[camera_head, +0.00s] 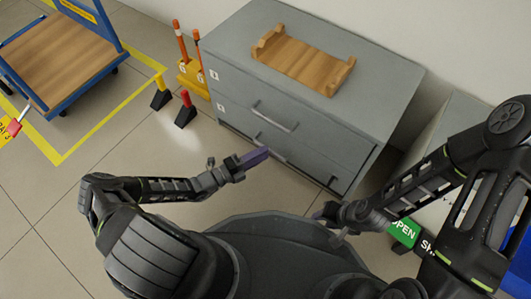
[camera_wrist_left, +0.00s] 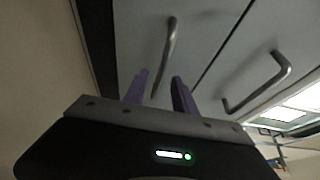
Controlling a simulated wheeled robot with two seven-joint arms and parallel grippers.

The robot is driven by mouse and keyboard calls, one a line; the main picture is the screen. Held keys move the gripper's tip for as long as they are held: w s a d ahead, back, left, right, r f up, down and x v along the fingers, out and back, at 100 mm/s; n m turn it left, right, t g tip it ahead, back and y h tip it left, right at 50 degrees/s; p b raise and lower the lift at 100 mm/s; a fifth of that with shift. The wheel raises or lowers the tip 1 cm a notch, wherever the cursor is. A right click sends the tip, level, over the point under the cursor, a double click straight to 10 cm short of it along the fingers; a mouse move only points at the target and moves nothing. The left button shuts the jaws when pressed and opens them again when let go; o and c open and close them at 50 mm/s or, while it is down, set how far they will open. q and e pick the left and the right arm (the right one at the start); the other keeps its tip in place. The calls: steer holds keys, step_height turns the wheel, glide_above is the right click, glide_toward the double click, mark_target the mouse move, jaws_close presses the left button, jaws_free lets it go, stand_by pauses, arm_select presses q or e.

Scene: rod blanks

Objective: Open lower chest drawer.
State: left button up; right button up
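The grey chest (camera_head: 350,65) stands against the wall with two drawer fronts, which look shut. The upper drawer has a bar handle (camera_head: 275,117). The lower drawer's handle (camera_head: 271,149) is partly hidden by my left gripper (camera_head: 254,157), which has purple fingers. In the left wrist view the left gripper (camera_wrist_left: 159,92) has its fingers apart, with the near end of the lower handle (camera_wrist_left: 170,45) showing between them. Contact cannot be told. The other handle (camera_wrist_left: 262,85) is to the right, past the drawer seam. My right gripper (camera_head: 326,213) is low beside my base; its fingers are unclear.
A wooden tray-like piece (camera_head: 303,62) lies on the chest top. Orange-topped posts (camera_head: 181,42) and small black stands (camera_head: 186,112) are left of the chest. A blue cart (camera_head: 60,50) is at far left. A green sign (camera_head: 404,231) is at right. Floor before the chest is clear.

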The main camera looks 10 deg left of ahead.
arm_select(q)
steer(key=shift+x, duration=1)
steer(key=shift+c, duration=0.4)
jaws_close()
